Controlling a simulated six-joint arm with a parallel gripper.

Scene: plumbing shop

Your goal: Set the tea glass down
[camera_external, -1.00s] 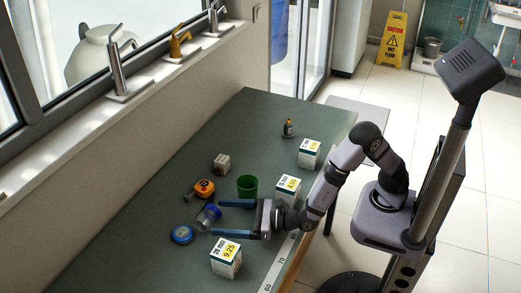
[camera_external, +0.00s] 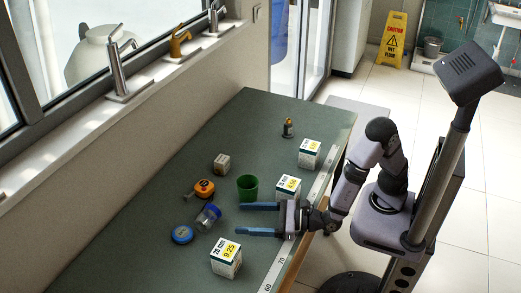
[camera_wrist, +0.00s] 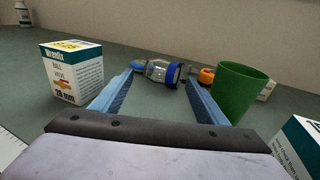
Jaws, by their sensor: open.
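A clear container with a dark blue end (camera_external: 208,217), the only glass-like vessel I see, lies on its side on the green table. It also shows in the wrist view (camera_wrist: 161,72), beyond my fingertips. I cannot tell for sure that it is the tea glass. A green cup (camera_external: 247,188) stands upright beyond the upper finger; in the wrist view it is right of the fingers (camera_wrist: 240,92). My gripper (camera_external: 259,219) is open and empty, low over the table, with its fingers apart from the clear container.
A white box marked 9.25 (camera_external: 226,259) stands left of my fingers in the wrist view. Another white box (camera_external: 288,188) is close to the gripper's other side.

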